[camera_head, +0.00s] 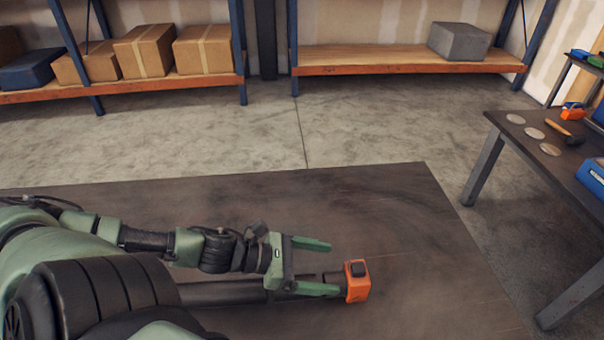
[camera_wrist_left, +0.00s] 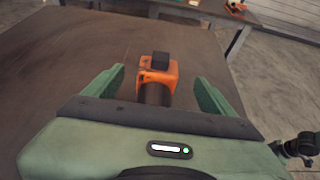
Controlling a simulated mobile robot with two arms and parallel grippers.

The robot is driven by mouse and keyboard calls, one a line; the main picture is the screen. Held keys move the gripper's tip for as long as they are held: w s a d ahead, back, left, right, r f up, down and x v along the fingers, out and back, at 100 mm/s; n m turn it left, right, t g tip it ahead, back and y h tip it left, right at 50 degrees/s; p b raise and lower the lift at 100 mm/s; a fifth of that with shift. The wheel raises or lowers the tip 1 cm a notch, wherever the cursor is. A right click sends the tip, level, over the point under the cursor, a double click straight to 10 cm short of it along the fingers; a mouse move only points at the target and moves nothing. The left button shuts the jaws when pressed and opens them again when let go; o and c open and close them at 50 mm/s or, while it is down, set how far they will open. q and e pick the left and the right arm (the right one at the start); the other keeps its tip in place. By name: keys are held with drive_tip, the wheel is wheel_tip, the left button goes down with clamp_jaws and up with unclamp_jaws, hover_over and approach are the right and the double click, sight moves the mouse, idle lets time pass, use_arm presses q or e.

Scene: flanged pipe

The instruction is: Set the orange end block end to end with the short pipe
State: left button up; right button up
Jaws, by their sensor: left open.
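The orange end block (camera_head: 357,283) with a black top piece is on the dark table, just beyond the fingertips of my left gripper (camera_head: 334,268). In the left wrist view the block (camera_wrist_left: 157,75) is at the far end of a dark round pipe (camera_wrist_left: 154,95), and the two look in line and touching. My left gripper (camera_wrist_left: 160,78) is open, its green fingers on either side of the pipe and apart from it. The gripper body hides the pipe's near part. I cannot tell the pipe's full length. My right gripper does not show.
The dark table top (camera_head: 400,215) is clear behind and right of the block. A side table (camera_head: 500,120) at the right holds discs, a hammer (camera_head: 555,130) and a blue box (camera_head: 592,180). Shelves with cardboard boxes (camera_head: 145,50) stand at the back.

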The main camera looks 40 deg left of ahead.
use_arm(q)
drive_tip(key=shift+p+v, duration=0.85)
drive_tip(key=shift+v, duration=1.55)
drive_tip(key=shift+r, duration=0.1)
